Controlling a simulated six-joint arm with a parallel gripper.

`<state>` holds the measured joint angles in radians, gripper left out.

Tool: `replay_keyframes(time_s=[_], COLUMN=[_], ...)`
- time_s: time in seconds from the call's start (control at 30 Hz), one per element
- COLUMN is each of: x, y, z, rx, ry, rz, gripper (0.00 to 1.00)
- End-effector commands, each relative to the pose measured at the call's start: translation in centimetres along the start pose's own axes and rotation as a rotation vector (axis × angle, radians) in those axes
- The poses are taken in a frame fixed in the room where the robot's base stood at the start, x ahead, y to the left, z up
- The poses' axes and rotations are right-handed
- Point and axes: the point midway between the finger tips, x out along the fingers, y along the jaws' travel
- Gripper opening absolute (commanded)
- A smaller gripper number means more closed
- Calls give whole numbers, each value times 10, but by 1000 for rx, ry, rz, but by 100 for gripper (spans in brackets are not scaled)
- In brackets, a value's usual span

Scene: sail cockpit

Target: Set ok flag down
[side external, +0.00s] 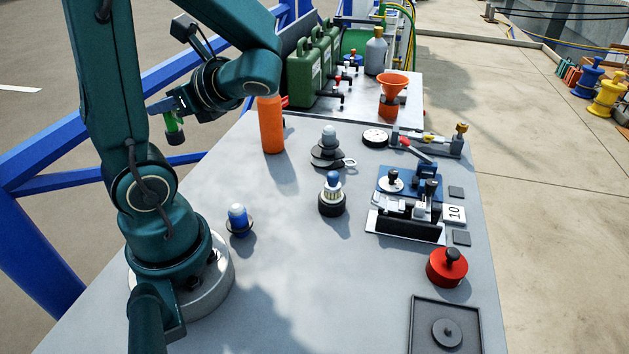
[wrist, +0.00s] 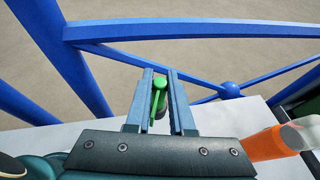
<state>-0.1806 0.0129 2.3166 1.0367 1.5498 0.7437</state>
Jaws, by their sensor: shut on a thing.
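My gripper (side external: 172,108) is shut on a small green piece (side external: 174,127), which I take to be the ok flag. The green piece hangs below the jaws, with a dark part beside it. In the wrist view, the jaws (wrist: 160,92) pinch the green piece (wrist: 157,97), which has a thin stem and a rounded head. It appears past the table edge, with the ground and blue rails behind it. Its height above anything below cannot be told. The grey table (side external: 285,225) lies to the right of the jaws in the side view.
An orange bottle (side external: 271,125) stands on the table near my wrist. A blue-capped knob (side external: 238,217), a stacked knob (side external: 332,194), a blue fixture (side external: 408,185), a red round piece (side external: 446,266) and a dark tray (side external: 418,306) also stand there. Blue rails (side external: 60,150) run along the left.

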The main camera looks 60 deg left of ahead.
Motion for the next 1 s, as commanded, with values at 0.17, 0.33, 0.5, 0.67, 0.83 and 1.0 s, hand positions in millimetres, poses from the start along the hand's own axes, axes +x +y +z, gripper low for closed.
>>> replay_keyframes(time_s=[0.17,0.33,0.5,0.67,0.83,1.0], x=[7,8,0,-12,-25,-38], y=[0,-2,-12,-28,-45,-62], z=[-16,-24,-39,-60,-84,-107], rx=[3,1,4,4,1,0], ry=[-3,0,-2,-2,-2,-1], rz=[1,0,-1,-1,1,0], gripper=[0,0,0,0,0,0])
